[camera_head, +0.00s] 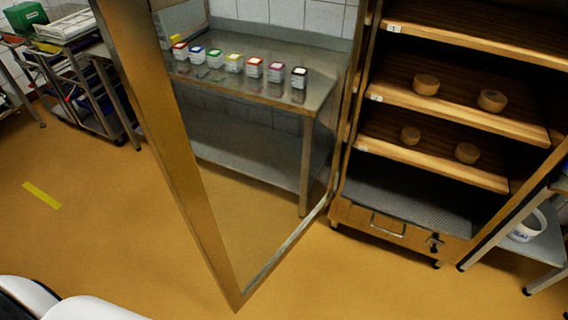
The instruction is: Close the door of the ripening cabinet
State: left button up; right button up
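The ripening cabinet (385,229) stands at the right with its front open. Its wooden shelves (450,101) hold several small round cheeses, two of them a cheese (426,84) and a cheese (467,152). The cabinet door (190,190) is a metal frame with a clear pane. It stands wide open, swung out from the cabinet's left side toward me, with its free edge at the left and its lower corner near the bottom middle. Neither of my grippers is in view. White and dark parts at the bottom left seem to be mine.
Behind the door's pane, a steel table (270,90) carries a row of several small containers with coloured lids. A trolley (95,95) stands at the far left. A low stand with a white bucket (527,225) is at the right. The floor before the cabinet looks clear.

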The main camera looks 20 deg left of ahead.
aim_at(127, 27)
jog(key=j+z, duration=0.2)
jog(key=j, duration=0.25)
jog(key=k+j+z, duration=0.25)
jog(key=j, duration=0.2)
jog(key=j+z, duration=0.2)
jog(key=j, duration=0.25)
jog(key=k+j+z, duration=0.2)
jog(key=j, duration=0.2)
jog(key=i+j+z, duration=0.1)
jog(key=j, duration=0.35)
jog(key=i+j+z, duration=0.15)
jog(key=j, duration=0.3)
jog(key=j+z, duration=0.1)
jog(key=j, duration=0.35)
